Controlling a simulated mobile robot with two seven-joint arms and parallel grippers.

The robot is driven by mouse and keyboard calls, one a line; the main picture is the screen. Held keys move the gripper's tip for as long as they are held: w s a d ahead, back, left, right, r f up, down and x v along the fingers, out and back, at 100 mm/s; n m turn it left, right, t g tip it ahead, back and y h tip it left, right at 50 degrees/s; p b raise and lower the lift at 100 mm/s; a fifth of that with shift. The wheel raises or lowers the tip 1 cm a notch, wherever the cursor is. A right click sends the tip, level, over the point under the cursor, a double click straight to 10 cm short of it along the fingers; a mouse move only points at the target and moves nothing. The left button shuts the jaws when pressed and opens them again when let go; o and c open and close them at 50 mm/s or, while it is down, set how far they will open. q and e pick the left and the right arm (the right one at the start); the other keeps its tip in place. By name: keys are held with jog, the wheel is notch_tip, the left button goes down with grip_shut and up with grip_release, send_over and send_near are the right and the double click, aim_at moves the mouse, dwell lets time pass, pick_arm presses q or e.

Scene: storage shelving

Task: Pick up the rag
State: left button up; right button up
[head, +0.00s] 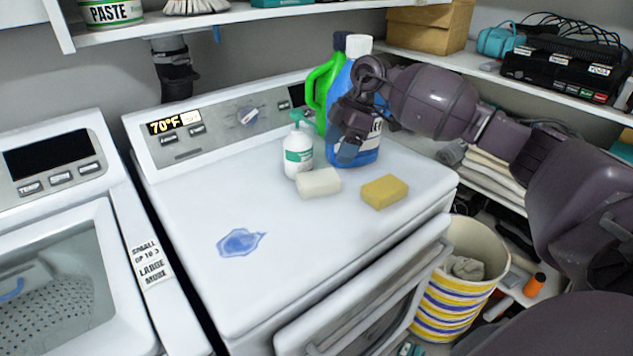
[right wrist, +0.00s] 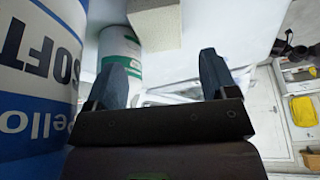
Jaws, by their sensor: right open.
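A small off-white block-shaped thing (head: 318,183), perhaps the folded rag, lies on the white machine's top beside a yellow sponge (head: 385,191). I cannot tell for certain that it is the rag. My right gripper (head: 350,152) is in front of a blue detergent bottle (head: 367,151), above and behind the off-white block. In the right wrist view my right gripper (right wrist: 163,75) is open with nothing between its dark fingers. A pale block (right wrist: 155,22) shows beyond the fingertips there. A crumpled grey cloth (head: 466,267) lies in the striped basket. My left gripper is not in view.
A white pump bottle (head: 299,152) and a green bottle (head: 320,92) stand close to the gripper. A blue spill (head: 240,242) marks the machine top (head: 200,200), whose left part is otherwise clear. A striped basket (head: 455,285) stands right of the machine, below shelves.

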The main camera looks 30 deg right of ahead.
aim_at(325, 176)
jog(key=x, duration=0.2)
jog(key=shift+w+a+f, duration=0.1)
jog(key=shift+f, duration=0.25)
jog(key=shift+w+a+f, duration=0.1)
jog(key=shift+a+f, duration=0.05)
jog(key=shift+f, duration=0.25)
jog(key=shift+a+f, duration=0.1)
jog(key=shift+f, duration=0.2)
jog(key=b+x, duration=0.1)
jog(key=x, duration=0.3)
jog(key=shift+f, duration=0.15)
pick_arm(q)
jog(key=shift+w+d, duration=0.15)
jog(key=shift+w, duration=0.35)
pick_arm(e)
jog(key=shift+c, duration=0.3)
jog(key=c, duration=0.7)
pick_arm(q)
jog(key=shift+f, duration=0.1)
